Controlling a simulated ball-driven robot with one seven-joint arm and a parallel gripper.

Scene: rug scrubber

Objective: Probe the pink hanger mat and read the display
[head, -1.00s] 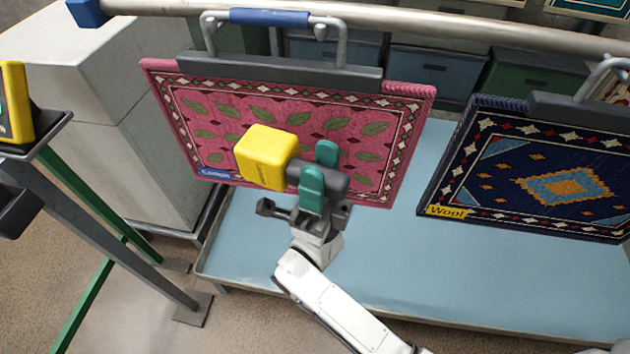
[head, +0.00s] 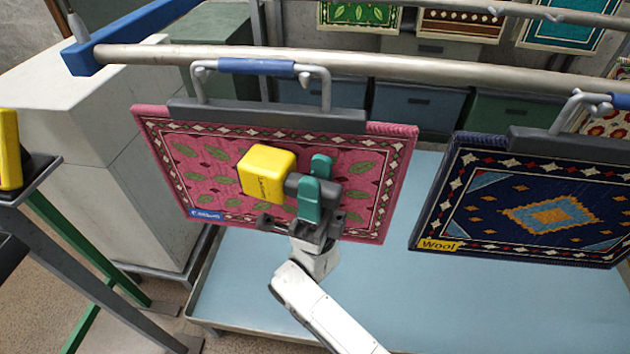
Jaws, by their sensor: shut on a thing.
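The pink hanger mat (head: 372,160) hangs from a grey clamp hanger with a blue grip on the metal rail. It has a leaf pattern, a diamond border and a blue label at its lower left. My gripper (head: 315,190) is shut on the dark handle of a yellow probe meter (head: 267,171) and holds it in front of the mat's middle. I cannot tell whether the probe touches the mat. No display reading shows on the faces of the meter turned to me. The gripper and meter hide part of the mat.
A navy mat (head: 540,205) labelled Wool hangs to the right. A light blue tray (head: 300,290) lies below both mats. The metal rail (head: 400,66) crosses above. A stand with another yellow device (head: 10,150) is at the left edge, near a white cabinet (head: 150,190).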

